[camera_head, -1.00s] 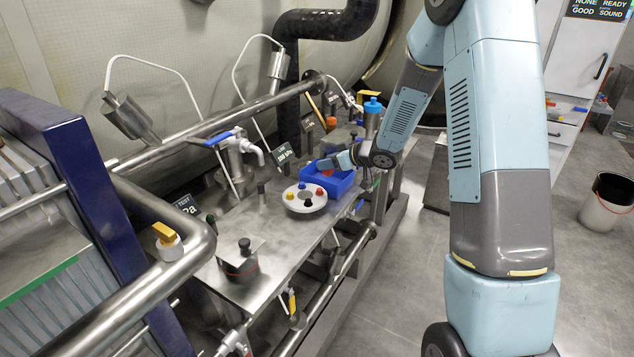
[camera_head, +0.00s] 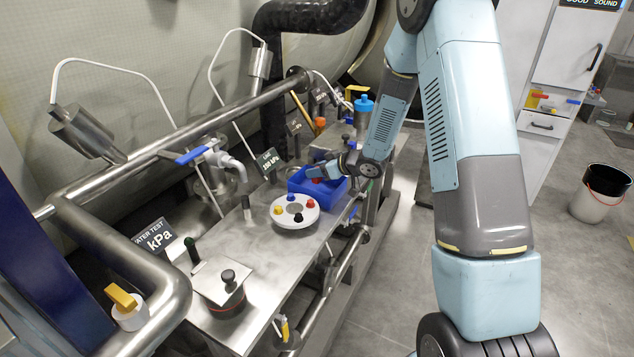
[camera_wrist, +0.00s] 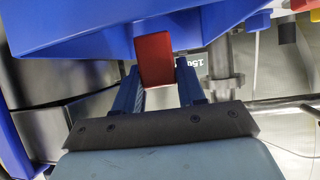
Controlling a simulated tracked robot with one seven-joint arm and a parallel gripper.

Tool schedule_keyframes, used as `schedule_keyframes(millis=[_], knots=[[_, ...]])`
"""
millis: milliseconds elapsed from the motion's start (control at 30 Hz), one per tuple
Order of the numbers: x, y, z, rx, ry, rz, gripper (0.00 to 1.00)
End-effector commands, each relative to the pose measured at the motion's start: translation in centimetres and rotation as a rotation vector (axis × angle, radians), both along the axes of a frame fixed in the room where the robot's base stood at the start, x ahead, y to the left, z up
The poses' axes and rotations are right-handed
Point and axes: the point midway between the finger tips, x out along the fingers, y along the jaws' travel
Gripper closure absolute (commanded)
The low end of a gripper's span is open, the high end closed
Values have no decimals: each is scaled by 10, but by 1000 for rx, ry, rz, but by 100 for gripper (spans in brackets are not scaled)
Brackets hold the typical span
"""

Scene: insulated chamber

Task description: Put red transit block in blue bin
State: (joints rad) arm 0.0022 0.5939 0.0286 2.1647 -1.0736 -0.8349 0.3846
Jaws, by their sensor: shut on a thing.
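The red transit block (camera_wrist: 153,60) is between the two blue fingers of my gripper (camera_wrist: 158,75) in the wrist view. My gripper is shut on it. The blue bin (camera_wrist: 60,32) fills the top of that view, beside the block. In the head view, the blue bin (camera_head: 328,194) sits on the metal bench, and my gripper (camera_head: 316,172) is at its opening. A small red patch (camera_head: 317,181), likely the block, shows just below the fingers against the bin. I cannot tell whether the block touches the bin's floor or wall.
A white round plate (camera_head: 295,211) with coloured knobs lies in front of the bin on the metal bench (camera_head: 255,237). A blue-handled valve (camera_head: 200,152), a pipe rail (camera_head: 190,129) and a blue-capped bottle (camera_head: 363,108) stand close by. A bucket (camera_head: 602,193) is on the floor at right.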

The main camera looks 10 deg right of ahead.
Motion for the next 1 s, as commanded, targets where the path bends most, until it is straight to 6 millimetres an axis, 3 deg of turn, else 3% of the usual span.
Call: schedule_keyframes(millis=[400, 767, 800, 1000], knots=[[0, 2, -40, 1, 1, 3, 90], [0, 2, -44, 0, -1, 3, 90], [0, 2, -44, 0, -1, 3, 58], [0, 2, -44, 0, -1, 3, 39]])
